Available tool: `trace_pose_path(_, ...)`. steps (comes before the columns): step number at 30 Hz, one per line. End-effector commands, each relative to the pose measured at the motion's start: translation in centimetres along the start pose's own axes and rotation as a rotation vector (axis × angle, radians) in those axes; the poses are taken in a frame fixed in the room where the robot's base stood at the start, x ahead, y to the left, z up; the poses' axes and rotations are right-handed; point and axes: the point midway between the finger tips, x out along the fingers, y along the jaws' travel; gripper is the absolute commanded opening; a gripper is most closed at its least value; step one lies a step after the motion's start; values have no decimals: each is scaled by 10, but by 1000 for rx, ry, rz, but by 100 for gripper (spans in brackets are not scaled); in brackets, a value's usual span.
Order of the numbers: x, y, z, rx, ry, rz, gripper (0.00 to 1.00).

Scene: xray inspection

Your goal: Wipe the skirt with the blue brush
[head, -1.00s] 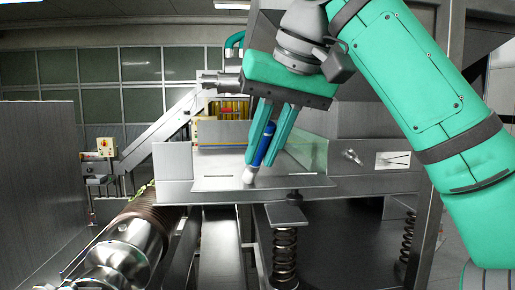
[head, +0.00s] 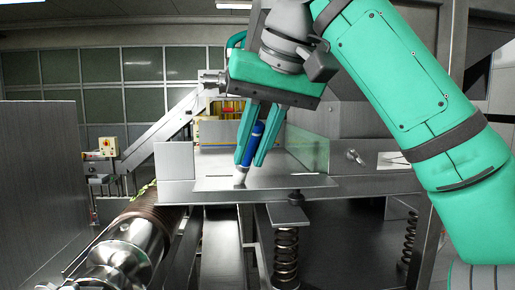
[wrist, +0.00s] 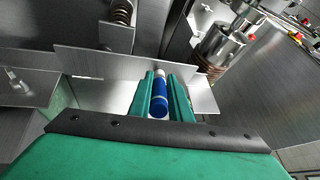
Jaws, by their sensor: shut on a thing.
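My gripper (head: 254,150) is shut on the blue brush (head: 253,144), held between its two green fingers. The brush is tilted, with its pale tip pointing down at the flat metal skirt plate (head: 290,182). The tip is at the plate's surface near its left part; I cannot tell whether it touches. In the wrist view the blue brush (wrist: 159,104) lies between the fingers, its white end towards the metal plate (wrist: 110,62). The fingers hide parts of the brush's sides.
A metal roller (head: 125,255) and a coil spring (head: 286,258) stand below the plate. A lever handle (head: 355,156) juts from the machine on the right. A clear greenish panel (head: 308,148) stands behind the plate. A grey partition (head: 40,180) is at the left.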

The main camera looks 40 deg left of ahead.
Motion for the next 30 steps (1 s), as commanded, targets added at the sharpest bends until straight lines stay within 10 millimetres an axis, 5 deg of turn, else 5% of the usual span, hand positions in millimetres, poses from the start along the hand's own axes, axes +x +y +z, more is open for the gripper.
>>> trace_pose_path(30,-5,20,2,3,0,0,0)
